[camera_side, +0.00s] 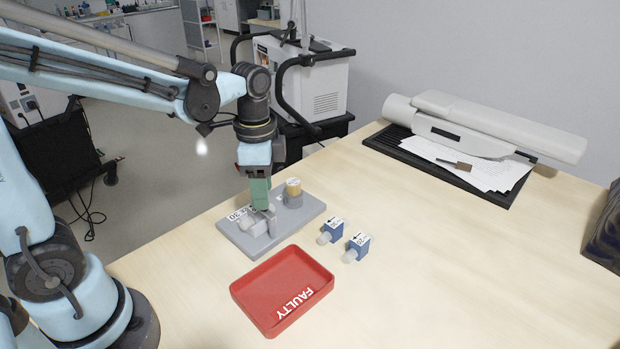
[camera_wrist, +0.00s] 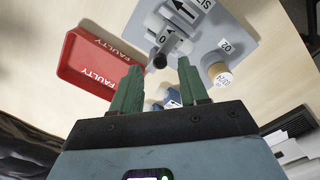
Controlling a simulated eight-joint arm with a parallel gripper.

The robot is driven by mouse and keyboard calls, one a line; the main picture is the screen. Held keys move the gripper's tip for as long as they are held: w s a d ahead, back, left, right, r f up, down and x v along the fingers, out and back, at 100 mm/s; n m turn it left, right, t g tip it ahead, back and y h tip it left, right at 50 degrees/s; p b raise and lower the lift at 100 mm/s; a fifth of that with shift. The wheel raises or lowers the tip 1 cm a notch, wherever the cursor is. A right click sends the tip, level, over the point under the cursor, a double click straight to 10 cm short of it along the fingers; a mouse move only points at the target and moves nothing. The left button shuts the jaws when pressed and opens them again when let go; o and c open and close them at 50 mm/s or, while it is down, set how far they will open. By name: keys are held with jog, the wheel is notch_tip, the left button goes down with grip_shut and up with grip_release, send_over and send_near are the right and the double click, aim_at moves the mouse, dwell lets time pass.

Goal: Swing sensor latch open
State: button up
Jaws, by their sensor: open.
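A grey base plate (camera_side: 312,206) lies on the table. It bears a grey sensor fixture (camera_side: 256,228) with a light lever-like part, likely the latch. In the wrist view this lever (camera_wrist: 166,44) carries a "0" mark and ends in a dark round tip, and an arrow label sits beyond it. My gripper (camera_side: 262,208) points down over the fixture and partly hides it in the side view. In the wrist view its green fingers (camera_wrist: 159,66) are apart, with the dark tip showing between them. Nothing is visibly held; contact cannot be told.
A tan-topped cylinder (camera_side: 293,187) stands on the plate close beside my gripper. A red tray marked FAULTY (camera_side: 262,302) lies in front. Two blue sensors (camera_side: 332,230) (camera_side: 357,246) sit right of the plate. The table's right side is mostly clear before a black tray (camera_side: 490,196).

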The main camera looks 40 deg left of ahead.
jog(key=shift+f, duration=1.1)
grip_shut()
